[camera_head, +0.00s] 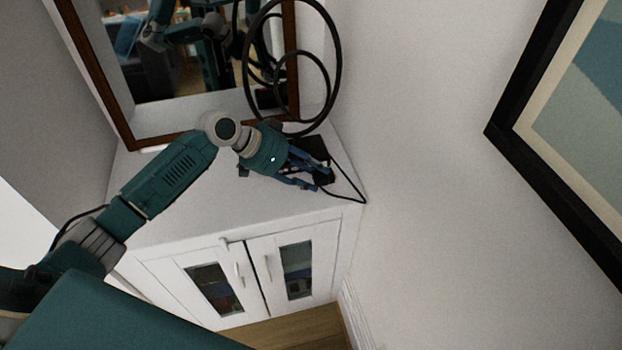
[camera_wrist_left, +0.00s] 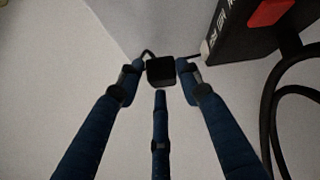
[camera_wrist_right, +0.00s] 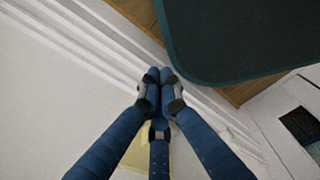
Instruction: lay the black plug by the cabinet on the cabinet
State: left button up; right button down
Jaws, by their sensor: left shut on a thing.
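The black plug (camera_wrist_left: 160,70) sits between the fingertips of my left gripper (camera_wrist_left: 160,84) in the left wrist view. In the head view my left gripper (camera_head: 324,180) is low over the right end of the white cabinet's top (camera_head: 190,205), with the plug largely hidden by its fingers. I cannot tell whether the plug touches the top. A thin black cord runs from the plug. My right gripper (camera_wrist_right: 160,82) shows only in its own wrist view, with its fingertips together and nothing visible between them.
A black box with a red part (camera_wrist_left: 240,30) stands beside my left gripper. A coiled black cable (camera_head: 335,60) rises behind it, before a brown-framed mirror (camera_head: 122,120). A white wall is close on the right, with a black-framed picture (camera_head: 510,140). The cabinet top's front left is clear.

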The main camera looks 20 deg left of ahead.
pick_arm(q)
notch_tip(320, 180, down, 2)
jog(key=shift+f, duration=0.25)
jog(key=shift+f, duration=0.7)
jog(key=o, duration=1.1)
jog(key=shift+o, duration=0.2)
jog(key=shift+r, duration=0.1)
